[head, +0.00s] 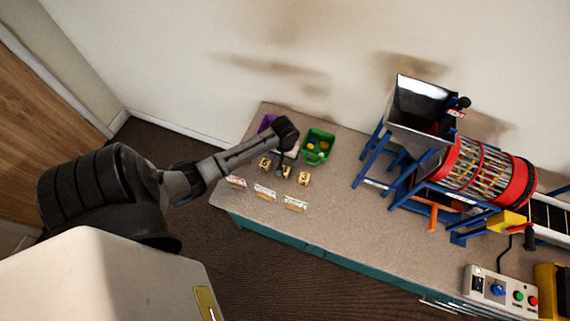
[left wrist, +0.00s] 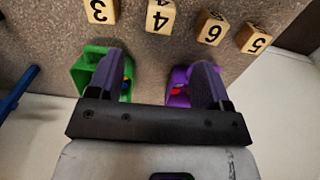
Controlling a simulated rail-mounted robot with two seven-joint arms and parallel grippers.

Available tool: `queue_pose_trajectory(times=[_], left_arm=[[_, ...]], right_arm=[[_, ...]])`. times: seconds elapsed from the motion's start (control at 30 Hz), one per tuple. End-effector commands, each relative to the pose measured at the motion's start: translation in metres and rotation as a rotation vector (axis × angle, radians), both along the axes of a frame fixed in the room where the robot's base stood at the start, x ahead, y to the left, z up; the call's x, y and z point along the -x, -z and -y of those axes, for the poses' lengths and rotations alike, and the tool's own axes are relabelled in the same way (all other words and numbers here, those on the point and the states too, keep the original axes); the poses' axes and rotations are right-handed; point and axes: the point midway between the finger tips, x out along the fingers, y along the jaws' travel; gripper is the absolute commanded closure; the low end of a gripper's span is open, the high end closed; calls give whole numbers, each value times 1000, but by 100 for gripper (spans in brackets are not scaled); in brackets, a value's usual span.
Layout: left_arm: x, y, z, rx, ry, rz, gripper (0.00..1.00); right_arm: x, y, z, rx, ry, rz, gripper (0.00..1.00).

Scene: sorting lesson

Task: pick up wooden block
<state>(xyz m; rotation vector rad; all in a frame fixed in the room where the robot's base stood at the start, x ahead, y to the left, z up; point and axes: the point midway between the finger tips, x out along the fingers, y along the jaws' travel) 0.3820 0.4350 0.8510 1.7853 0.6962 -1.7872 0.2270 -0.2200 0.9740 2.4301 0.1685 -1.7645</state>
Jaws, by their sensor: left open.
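Several numbered wooden blocks stand in a row on the counter. In the left wrist view they are the block marked 3 (left wrist: 100,10), the block marked 4 (left wrist: 160,16), the block marked 6 (left wrist: 212,28) and the block marked 5 (left wrist: 254,38). In the head view, one block (head: 304,178) is right of my left gripper (head: 283,168) and another block (head: 265,163) is left of it. The left gripper is open and empty, with its fingers (left wrist: 157,68) spread wide above the counter, apart from the blocks. My right gripper is out of view.
A green bin (head: 325,136) and a purple bin (head: 266,122) with small coloured items stand behind the blocks. A machine with a metal hopper (head: 415,105) and red drum (head: 520,185) stands right. The counter (head: 345,225) is clear between.

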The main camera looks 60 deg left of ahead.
Motion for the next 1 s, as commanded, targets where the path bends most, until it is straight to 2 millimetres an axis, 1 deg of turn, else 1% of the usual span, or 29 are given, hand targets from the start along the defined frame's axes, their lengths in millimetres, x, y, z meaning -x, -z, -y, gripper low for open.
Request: queue_pose_trajectory(times=[0.03,0.1,0.3,0.4,0.57,0.67,0.8,0.9,1.0], left_arm=[[0,12,0,1,-1,-2,28],[0,24,0,0,-1,-1,28],[0,50,0,-1,2,1,28],[0,57,1,-1,2,-1,28],[0,63,1,-1,3,1,28],[0,74,1,0,2,-1,28],[-2,93,0,0,3,0,28],[-2,104,0,-1,4,-1,28],[-1,110,0,-1,4,0,28]], right_arm=[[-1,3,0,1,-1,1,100],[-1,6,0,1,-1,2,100],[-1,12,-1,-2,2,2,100],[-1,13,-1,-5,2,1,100],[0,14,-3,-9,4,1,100],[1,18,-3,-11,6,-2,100],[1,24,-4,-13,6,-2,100],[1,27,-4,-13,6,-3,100],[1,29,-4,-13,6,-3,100]])
